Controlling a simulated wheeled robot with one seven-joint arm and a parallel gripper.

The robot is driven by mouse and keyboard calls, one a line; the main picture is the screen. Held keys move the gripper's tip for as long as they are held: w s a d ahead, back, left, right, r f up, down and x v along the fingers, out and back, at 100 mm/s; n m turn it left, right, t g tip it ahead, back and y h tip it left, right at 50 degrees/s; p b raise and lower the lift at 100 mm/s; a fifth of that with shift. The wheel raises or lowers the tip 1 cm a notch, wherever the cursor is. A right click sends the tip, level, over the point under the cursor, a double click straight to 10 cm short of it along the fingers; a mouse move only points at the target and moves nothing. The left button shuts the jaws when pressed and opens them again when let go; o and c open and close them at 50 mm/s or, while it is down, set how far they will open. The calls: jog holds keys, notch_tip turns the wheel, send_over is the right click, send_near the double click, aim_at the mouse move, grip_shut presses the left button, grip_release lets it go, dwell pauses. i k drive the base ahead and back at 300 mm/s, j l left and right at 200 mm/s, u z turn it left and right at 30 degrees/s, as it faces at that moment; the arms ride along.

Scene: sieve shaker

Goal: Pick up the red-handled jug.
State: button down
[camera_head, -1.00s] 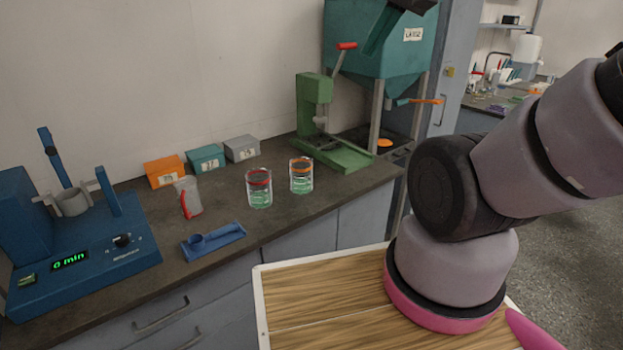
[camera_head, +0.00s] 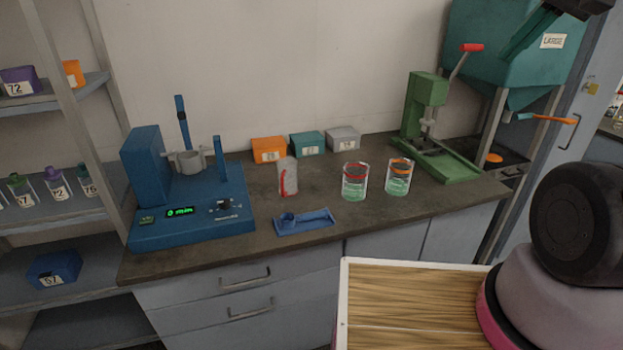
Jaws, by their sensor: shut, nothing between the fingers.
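My gripper is out of view. Only part of my arm shows at the lower right, well apart from the jug.
A blue shaker machine (camera_head: 190,210) stands left of the jug. A blue tray with a scoop (camera_head: 308,222) lies in front of it. Small boxes (camera_head: 308,145) stand behind; a green press (camera_head: 428,120) is further right.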

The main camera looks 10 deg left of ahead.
aim_at(287, 166)
jog(key=j, duration=0.9)
jog(key=i+j, duration=0.1)
jog(key=j, duration=0.8)
jog(key=k+u, duration=0.05)
